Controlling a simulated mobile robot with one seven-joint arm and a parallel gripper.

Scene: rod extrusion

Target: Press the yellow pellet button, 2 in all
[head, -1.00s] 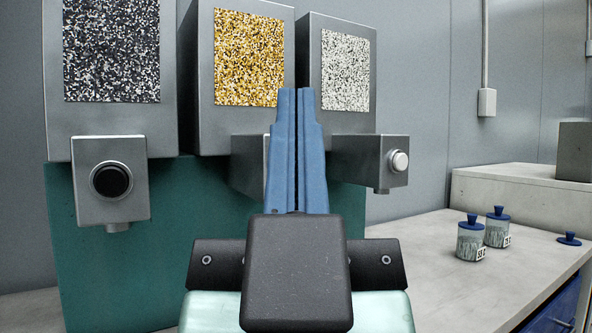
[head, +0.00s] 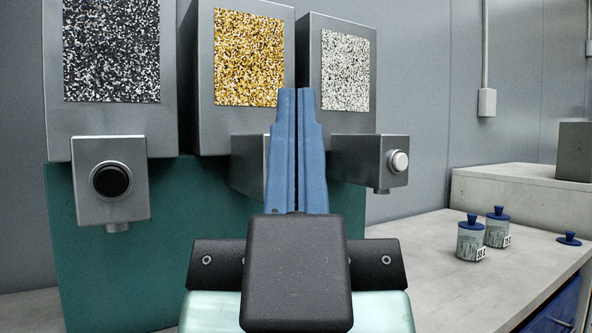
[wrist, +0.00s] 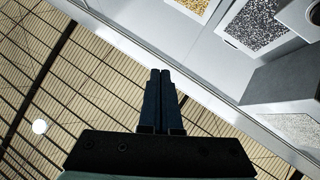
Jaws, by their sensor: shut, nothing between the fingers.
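The yellow pellet dispenser (head: 203,110) is the middle one of three grey hoppers in the head view, with a gold speckled window (head: 248,60). Its lower button housing (head: 248,165) shows only in part, and its button is hidden behind my gripper. My gripper (head: 297,90) is shut and empty, its blue fingers pointing up in front of that housing. Whether the fingertips touch the button cannot be told. In the wrist view the dark fingers (wrist: 160,73) are together, and a gold speckled patch (wrist: 195,5) shows at the top edge.
The left hopper has dark pellets and a black button (head: 112,180). The right one has pale pellets and a white button (head: 398,161). Two blue-lidded jars (head: 471,240) (head: 497,229) and a loose blue lid (head: 569,238) sit on the right counter (head: 430,270), which has clear room.

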